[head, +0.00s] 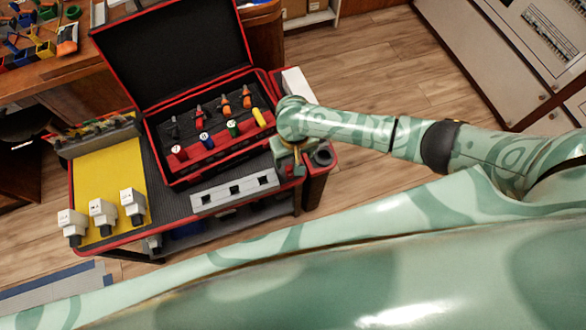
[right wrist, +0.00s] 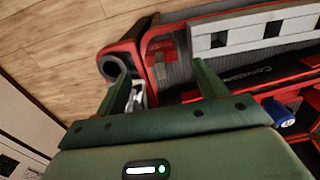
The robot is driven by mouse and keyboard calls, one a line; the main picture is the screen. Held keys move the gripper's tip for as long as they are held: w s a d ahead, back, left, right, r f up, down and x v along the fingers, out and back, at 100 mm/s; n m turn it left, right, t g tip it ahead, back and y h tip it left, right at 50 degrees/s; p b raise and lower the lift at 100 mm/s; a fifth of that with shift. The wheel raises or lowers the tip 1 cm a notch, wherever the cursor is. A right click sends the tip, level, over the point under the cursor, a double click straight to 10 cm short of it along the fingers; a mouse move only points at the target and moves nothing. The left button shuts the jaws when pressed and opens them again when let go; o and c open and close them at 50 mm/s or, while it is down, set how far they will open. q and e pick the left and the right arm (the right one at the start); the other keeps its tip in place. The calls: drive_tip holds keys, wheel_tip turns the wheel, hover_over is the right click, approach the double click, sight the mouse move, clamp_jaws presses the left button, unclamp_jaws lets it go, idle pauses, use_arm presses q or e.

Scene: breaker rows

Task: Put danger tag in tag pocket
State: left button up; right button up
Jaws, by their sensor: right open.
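My right gripper (head: 289,158) is over the right end of the cart, beside the round black holder. In the right wrist view my right gripper (right wrist: 157,66) has its two green fingers spread, with nothing clamped between them. A small red and grey piece (right wrist: 160,50) lies between and beyond the fingertips at the cart's corner; I cannot tell whether it is the danger tag. A small whitish item (right wrist: 138,97) shows near the left finger, partly hidden. I cannot make out the tag pocket for certain. My left gripper is out of view.
An open black case (head: 178,43) with red edges holds several tools and coloured locks. A grey bar with three square holes (head: 212,199) lies in front of it. White blocks (head: 102,213) stand on a yellow mat (head: 100,173). A round holder (right wrist: 113,66) is beside my fingers.

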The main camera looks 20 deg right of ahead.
sight(294, 161)
wheel_tip(294, 161, down, 5)
drive_tip(key=b, duration=0.3)
drive_tip(key=shift+f, duration=0.1)
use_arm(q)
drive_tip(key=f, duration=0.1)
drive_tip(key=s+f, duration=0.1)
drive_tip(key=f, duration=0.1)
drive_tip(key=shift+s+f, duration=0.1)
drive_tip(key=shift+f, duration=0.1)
use_arm(e)
drive_tip(key=shift+r, duration=0.2)
drive_tip(key=c, duration=1.1)
drive_tip(key=shift+c, duration=0.2)
